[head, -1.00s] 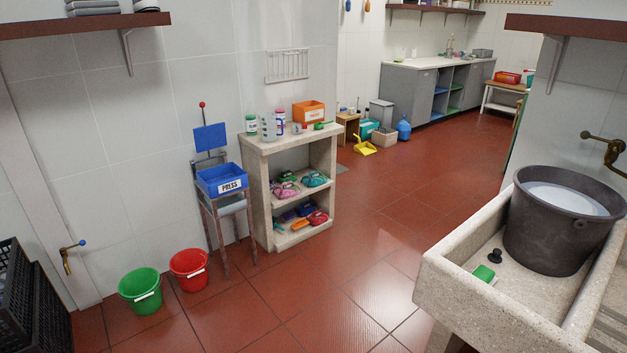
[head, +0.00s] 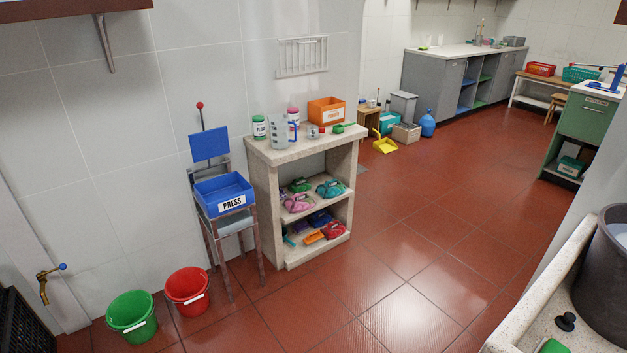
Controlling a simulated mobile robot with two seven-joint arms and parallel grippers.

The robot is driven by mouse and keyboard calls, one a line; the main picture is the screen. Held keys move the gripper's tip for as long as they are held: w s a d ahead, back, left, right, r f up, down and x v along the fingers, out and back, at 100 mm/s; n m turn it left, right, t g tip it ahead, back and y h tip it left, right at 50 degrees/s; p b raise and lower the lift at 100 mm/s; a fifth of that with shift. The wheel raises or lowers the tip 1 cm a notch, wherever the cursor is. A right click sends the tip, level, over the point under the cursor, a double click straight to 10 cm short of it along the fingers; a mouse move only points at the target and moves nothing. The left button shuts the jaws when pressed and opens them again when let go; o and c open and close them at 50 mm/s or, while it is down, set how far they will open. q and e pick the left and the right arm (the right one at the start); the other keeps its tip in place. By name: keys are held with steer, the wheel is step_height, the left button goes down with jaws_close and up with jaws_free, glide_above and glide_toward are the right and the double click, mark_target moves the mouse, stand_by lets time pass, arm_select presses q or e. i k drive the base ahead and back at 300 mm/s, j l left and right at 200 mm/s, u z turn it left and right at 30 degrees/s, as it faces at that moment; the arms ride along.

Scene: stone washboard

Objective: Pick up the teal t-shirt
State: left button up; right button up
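No t-shirt can be made out in the head view. A small teal item (head: 331,188) lies on the middle shelf of the stone shelf unit (head: 270,205); it looks more like a brush than a shirt, but it is too small to be sure. Pink, green, purple, orange and red items lie near it on the shelves. Neither of my grippers is in view.
A blue PRESS tray (head: 223,193) sits on a metal stand left of the shelf unit. Green (head: 132,318) and red (head: 187,290) buckets stand on the floor. A stone sink (head: 555,290) with a dark tub (head: 607,290) is at right. The middle floor is clear.

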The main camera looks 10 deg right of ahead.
mark_target(332, 188)
steer(key=i+l+u, duration=0.1)
steer(key=i, duration=0.3)
steer(key=i+l+u, duration=0.15)
steer(key=i, duration=0.3)
steer(key=i+l+u, duration=0.1)
steer(key=i, duration=0.3)
